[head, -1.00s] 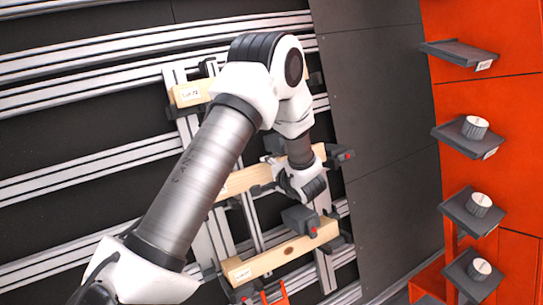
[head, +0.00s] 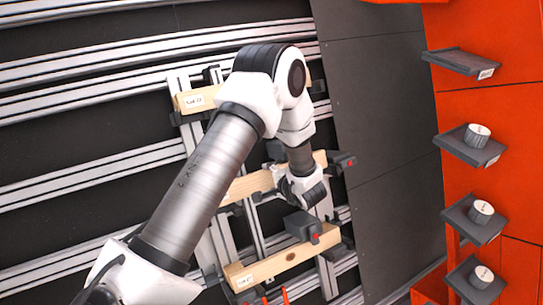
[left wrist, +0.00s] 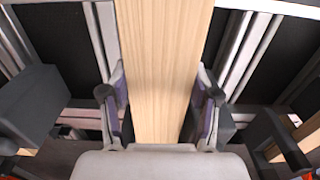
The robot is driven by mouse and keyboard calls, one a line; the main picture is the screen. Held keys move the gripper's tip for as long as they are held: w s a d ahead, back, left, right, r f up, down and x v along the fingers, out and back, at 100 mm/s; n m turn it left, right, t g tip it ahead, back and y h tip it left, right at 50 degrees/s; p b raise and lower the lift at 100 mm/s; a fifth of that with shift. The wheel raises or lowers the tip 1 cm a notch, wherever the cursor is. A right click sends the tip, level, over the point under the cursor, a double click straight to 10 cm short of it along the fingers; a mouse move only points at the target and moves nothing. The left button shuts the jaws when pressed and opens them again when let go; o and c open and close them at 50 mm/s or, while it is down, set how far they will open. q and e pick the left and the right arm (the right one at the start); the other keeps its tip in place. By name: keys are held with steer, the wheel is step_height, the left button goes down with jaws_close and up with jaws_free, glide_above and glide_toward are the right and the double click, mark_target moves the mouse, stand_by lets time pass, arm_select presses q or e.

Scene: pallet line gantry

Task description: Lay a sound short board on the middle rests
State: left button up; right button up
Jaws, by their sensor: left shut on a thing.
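A pale short board (head: 250,184) lies across the middle of the frame, at the level of the middle rests (head: 232,207). My left gripper (head: 308,193) is at the right part of this board. In the left wrist view the board (left wrist: 162,65) runs between the two fingers (left wrist: 160,108), which are shut on it. The stretch of board in the wrist view looks plain, with no knot. The arm and gripper hide part of the board, and I cannot tell whether it touches every rest.
A labelled board (head: 205,97) is above and another labelled board (head: 268,267), with a dark knot, is below. Dark blocks with red tips (head: 313,230) stand at the right ends. Several small shelves (head: 472,146), some with round pieces, are on the orange wall.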

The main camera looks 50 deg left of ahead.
arm_select(q)
steer(key=shift+d+f+p, duration=0.15)
steer(key=shift+f+p, duration=0.1)
steer(key=shift+p, duration=0.1)
stand_by(0.3)
steer(key=o, duration=1.4)
steer(key=shift+d, duration=0.1)
steer(key=v, duration=1.2)
